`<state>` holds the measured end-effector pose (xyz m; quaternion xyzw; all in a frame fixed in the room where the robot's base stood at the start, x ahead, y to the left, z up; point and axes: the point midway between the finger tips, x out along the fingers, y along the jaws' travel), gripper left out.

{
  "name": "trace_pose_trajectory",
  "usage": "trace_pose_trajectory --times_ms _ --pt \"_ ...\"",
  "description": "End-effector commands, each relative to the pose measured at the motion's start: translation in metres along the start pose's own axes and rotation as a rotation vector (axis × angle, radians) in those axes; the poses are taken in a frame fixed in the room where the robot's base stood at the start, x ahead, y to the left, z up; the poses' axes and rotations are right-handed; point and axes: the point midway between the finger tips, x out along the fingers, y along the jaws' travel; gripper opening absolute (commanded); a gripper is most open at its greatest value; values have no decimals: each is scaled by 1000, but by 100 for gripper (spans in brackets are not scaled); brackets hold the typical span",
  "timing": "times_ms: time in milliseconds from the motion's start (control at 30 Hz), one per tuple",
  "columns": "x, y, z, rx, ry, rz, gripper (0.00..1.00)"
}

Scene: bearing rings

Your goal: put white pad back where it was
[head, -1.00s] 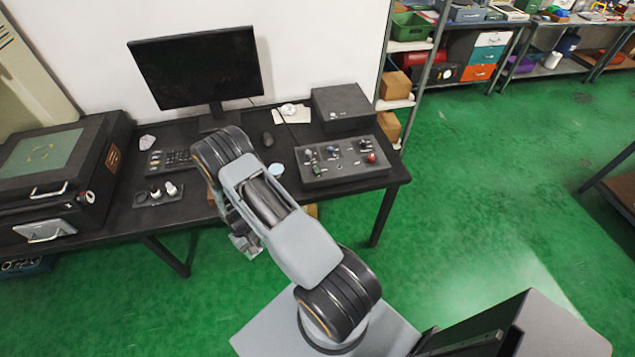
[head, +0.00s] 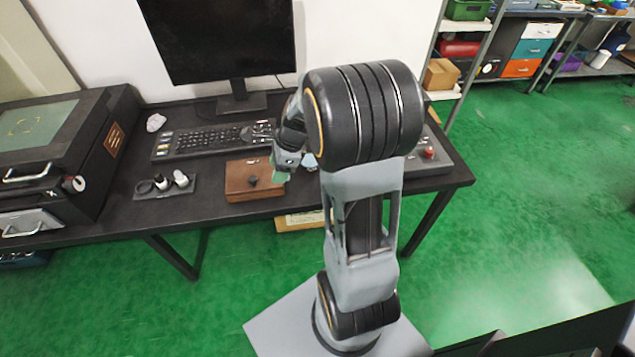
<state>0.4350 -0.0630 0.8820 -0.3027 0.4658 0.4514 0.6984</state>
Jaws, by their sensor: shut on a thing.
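My gripper (head: 284,172) points down over the desk, just right of a brown case (head: 240,184). It is shut on a small pale thing at its fingertips. That thing is too small and too covered to identify, so I cannot tell whether it is the white pad. A pale bluish disc (head: 310,161) lies on the desk right of my gripper, partly hidden by my arm. A small dark tray (head: 147,194) at the desk's front left holds a dark ring and white-topped pieces.
A keyboard (head: 205,143) lies behind the brown case, below the monitor (head: 222,40). A large black machine (head: 95,165) stands on the left. Bare desk lies between tray and case.

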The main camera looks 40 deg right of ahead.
Motion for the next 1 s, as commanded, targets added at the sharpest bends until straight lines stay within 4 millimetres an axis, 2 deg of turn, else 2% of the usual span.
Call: trace_pose_trajectory --times_ms 167,400,533,700,1000 --pt "0 -11 -33 37 1 -10 27" --pt "3 -33 -95 33 1 -10 27" --pt "20 -39 -118 31 1 -8 27" --pt "30 -45 -138 29 1 -10 27" --pt "37 -49 -150 27 1 -10 27"
